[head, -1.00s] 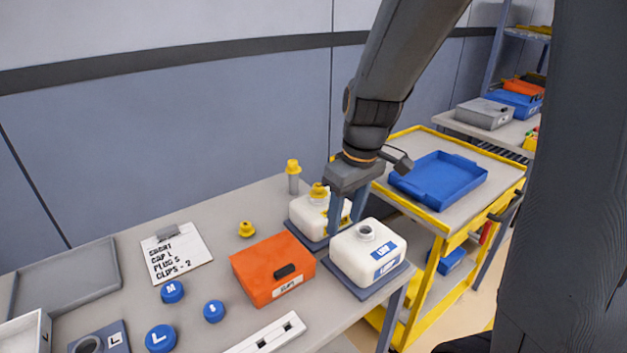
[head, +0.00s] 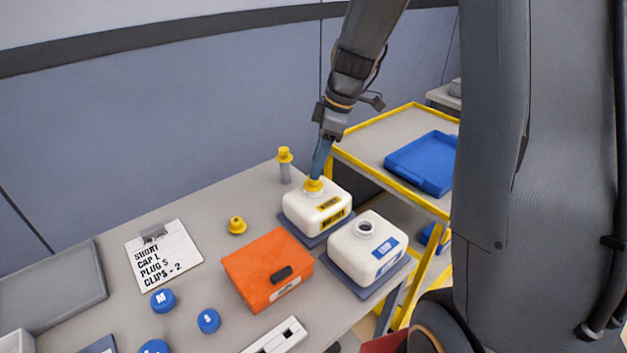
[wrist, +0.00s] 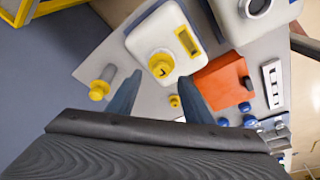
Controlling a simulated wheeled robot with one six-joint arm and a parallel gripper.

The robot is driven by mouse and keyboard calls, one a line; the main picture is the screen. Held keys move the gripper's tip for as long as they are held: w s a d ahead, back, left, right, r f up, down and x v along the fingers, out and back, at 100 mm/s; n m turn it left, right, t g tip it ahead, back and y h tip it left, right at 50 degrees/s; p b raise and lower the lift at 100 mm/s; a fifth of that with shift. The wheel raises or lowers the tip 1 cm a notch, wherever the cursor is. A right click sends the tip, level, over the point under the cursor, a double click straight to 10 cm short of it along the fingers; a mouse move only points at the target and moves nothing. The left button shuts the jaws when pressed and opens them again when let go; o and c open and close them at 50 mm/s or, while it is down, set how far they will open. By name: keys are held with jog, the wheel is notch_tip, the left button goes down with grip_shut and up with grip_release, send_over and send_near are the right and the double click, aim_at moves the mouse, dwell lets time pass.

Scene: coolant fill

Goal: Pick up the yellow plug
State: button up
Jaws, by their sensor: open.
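Three yellow pieces are in view. A small yellow plug (head: 237,225) lies on the table left of the white jugs; it also shows in the wrist view (wrist: 174,100). A yellow cap (head: 313,186) sits on the neck of the rear white jug (head: 318,206). A yellow-topped piece (head: 285,154) stands upright on a grey post behind it. My gripper (head: 318,174) is open and empty, its fingers pointing down by the rear jug's yellow cap. In the wrist view the fingers (wrist: 160,86) are spread, with the cap and small plug seen between them.
An orange box (head: 268,270), the front white jug (head: 368,248) with an open neck, and several blue caps (head: 209,320) stand on the table. A clipboard (head: 163,255) and grey tray (head: 55,290) lie left. A yellow cart (head: 385,135) with a blue tray is at right.

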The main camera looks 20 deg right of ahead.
aim_at(313, 183)
jog(key=shift+p+x, duration=0.6)
jog(key=shift+x, duration=1.2)
jog(key=shift+s+d, duration=0.1)
jog(key=shift+s, duration=0.1)
jog(key=c, duration=1.2)
